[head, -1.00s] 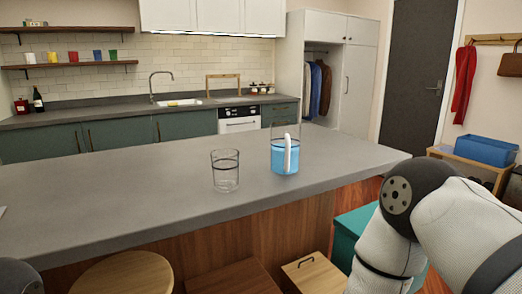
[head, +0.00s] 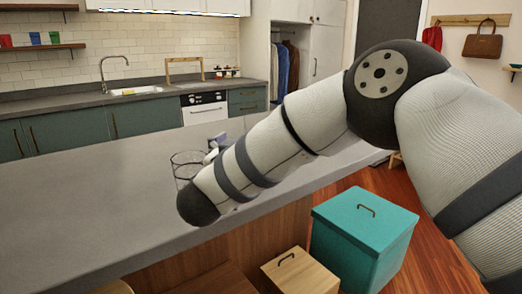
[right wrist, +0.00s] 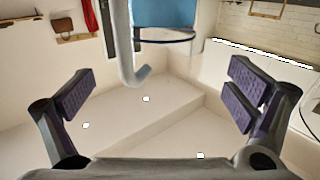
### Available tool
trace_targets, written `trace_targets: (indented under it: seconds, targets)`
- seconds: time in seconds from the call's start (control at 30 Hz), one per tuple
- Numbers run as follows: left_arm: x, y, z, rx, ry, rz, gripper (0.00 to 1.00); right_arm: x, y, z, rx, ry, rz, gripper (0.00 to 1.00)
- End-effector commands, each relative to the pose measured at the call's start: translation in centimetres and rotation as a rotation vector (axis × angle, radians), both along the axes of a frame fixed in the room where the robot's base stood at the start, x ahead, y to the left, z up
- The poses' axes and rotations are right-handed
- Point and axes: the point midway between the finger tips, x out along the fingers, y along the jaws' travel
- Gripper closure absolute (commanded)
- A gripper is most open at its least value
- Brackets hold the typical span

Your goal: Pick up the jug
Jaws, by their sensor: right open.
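The jug's rim and handle are ahead of the fingertips, with no contact visible. My left gripper is out of view.
The counter's left part is clear.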

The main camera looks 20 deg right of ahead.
Motion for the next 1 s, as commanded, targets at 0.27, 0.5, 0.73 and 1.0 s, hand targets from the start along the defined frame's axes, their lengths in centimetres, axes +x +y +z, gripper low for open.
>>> trace_targets:
  seconds: [0.27,0.5,0.73,1.0]
  targets:
    - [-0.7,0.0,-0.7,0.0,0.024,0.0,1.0,2.0,-1.4,-2.3,0.003,0.001,-0.004,0.02]
    - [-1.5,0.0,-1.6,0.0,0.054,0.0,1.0,6.0,-3.8,-2.4,0.003,0.003,-0.001,0.02]
    - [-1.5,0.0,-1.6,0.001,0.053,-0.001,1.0,6.4,-4.1,-1.9,0.0,-0.001,0.001,0.02]
    - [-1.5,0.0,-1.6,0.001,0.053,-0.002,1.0,6.4,-4.0,-1.9,0.0,-0.001,0.001,0.54]
